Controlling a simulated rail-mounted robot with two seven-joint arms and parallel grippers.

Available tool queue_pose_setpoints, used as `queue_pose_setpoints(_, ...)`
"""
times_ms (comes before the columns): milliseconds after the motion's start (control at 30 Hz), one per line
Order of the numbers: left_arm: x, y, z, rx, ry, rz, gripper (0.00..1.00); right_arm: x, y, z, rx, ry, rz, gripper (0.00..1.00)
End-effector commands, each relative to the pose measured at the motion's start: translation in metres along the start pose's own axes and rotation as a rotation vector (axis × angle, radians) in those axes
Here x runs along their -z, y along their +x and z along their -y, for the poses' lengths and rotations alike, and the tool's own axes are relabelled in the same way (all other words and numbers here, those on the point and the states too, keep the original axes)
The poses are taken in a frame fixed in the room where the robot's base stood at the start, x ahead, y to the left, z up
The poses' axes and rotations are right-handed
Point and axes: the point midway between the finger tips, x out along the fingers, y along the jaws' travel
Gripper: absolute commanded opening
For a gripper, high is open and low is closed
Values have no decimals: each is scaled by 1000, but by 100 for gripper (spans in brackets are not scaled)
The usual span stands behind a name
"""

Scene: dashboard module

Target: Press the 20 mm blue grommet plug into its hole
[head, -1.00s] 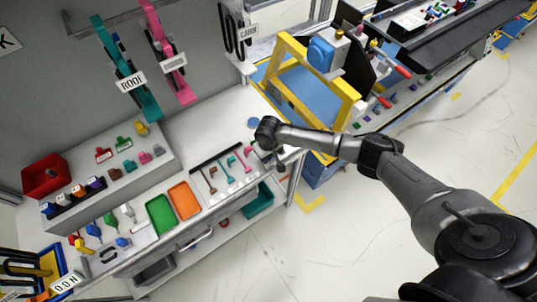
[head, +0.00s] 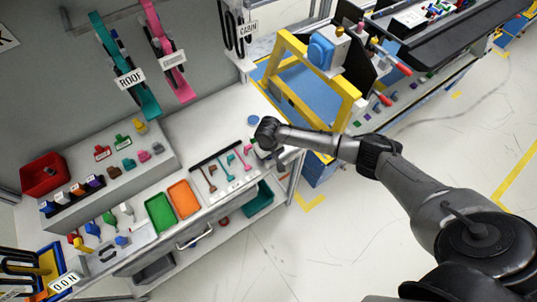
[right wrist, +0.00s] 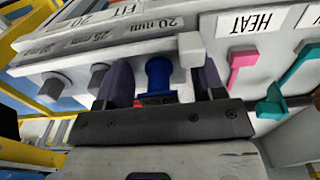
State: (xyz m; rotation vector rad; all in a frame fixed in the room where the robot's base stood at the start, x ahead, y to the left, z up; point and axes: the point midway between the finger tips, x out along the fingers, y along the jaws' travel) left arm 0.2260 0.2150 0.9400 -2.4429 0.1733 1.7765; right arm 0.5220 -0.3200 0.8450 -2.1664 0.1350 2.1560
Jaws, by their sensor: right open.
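The blue plug (right wrist: 158,72) stands out from a pale rack (right wrist: 140,45) in the right wrist view, below a "20 mm" label. My right gripper (right wrist: 163,84) is open, with one dark finger on each side of the plug. I cannot tell whether either finger touches it. In the head view my right gripper (head: 284,155) is small and partly hidden by its own wrist at the right end of the bench. The plug's hole cannot be made out. My left gripper is not in view.
Grey pegs (right wrist: 97,76) stick out left of the plug, and a white block (right wrist: 190,47) is close on its right. A pink hook (right wrist: 241,66) and a teal hook (right wrist: 272,100) hang farther right. A yellow frame (head: 345,112) stands beyond the bench (head: 205,130).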

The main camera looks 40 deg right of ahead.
Motion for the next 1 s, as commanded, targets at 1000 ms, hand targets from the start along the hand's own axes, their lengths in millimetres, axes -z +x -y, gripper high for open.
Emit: queue_pose_setpoints(1000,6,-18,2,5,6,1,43,0,-126,0,1,0,-1,62)
